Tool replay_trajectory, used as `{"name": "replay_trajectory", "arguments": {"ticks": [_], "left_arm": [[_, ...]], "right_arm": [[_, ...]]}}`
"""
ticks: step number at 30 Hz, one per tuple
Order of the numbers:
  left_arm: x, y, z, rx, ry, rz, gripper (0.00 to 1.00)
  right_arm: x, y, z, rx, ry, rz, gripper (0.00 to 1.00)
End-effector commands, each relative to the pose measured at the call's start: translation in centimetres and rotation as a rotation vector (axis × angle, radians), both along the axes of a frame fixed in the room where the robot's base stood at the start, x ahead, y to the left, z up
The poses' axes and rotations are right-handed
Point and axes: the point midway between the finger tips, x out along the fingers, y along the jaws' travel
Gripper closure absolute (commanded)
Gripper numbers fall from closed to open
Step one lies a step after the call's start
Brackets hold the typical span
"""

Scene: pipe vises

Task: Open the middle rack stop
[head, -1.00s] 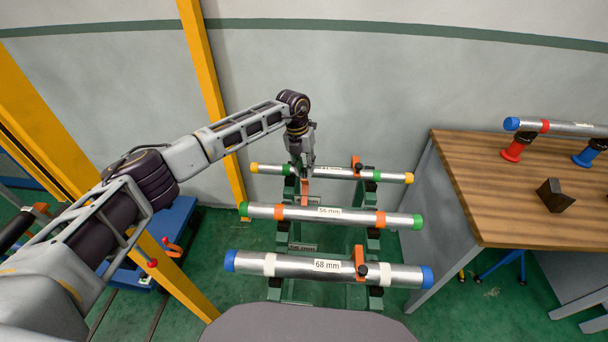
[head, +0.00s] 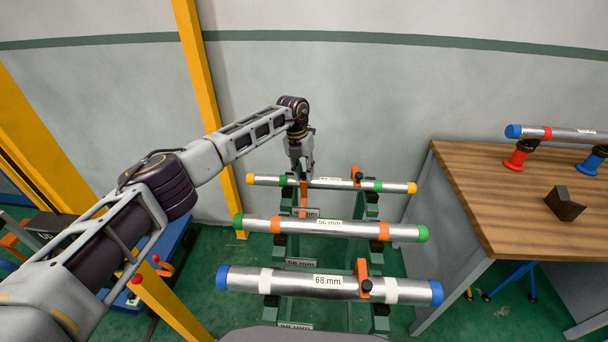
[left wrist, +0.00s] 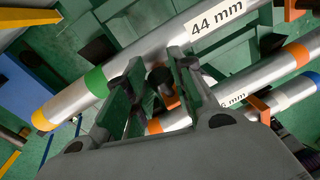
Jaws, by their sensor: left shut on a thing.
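The rack (head: 279,247) is green and holds three silver pipes. The middle pipe (head: 330,229), marked 56 mm, has green ends and orange bands. The middle stop (head: 304,196) shows as an orange bar in the gap between the middle and back pipes, not across the middle pipe. My left gripper (head: 303,170) points down just above it, beside the back pipe. In the left wrist view the gripper's fingers (left wrist: 155,90) are around the stop's dark knob (left wrist: 160,76), with orange below it. The fingers partly hide the stop. My right gripper is out of view.
The back pipe (head: 335,184), marked 44 mm, and the front pipe (head: 330,281), marked 68 mm, each have an orange stop across them on the right. A wooden table (head: 480,190) stands at the right, with a dark block (head: 564,204). A yellow post (head: 215,110) stands behind my left arm.

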Motion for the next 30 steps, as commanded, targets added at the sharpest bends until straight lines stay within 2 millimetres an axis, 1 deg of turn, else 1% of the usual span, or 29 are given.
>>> {"name": "replay_trajectory", "arguments": {"ticks": [1, 12, 13, 17, 18, 25, 30], "left_arm": [[0.3, 0.3, 0.1, 0.002, -0.008, 0.004, 1.0], [0.4, 0.3, 0.2, 0.002, -0.009, 0.005, 1.0], [0.4, 0.3, 0.2, 0.002, -0.009, 0.005, 0.73], [0.3, 0.3, 0.2, 0.003, -0.007, 0.005, 0.56], [0.3, 0.2, 0.2, 0.002, -0.006, 0.004, 0.54], [0.2, 0.1, 0.1, 0.001, -0.003, 0.002, 0.54], [0.2, 0.1, 0.3, 0.0, -0.003, 0.001, 0.54]], "right_arm": [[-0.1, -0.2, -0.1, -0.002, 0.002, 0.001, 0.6], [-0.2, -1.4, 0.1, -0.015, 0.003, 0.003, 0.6], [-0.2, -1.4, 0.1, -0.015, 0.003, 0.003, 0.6], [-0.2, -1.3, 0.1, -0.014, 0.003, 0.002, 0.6], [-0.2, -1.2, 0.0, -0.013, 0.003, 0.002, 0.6], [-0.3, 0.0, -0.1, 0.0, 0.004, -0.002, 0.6], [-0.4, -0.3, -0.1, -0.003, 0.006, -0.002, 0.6]]}}
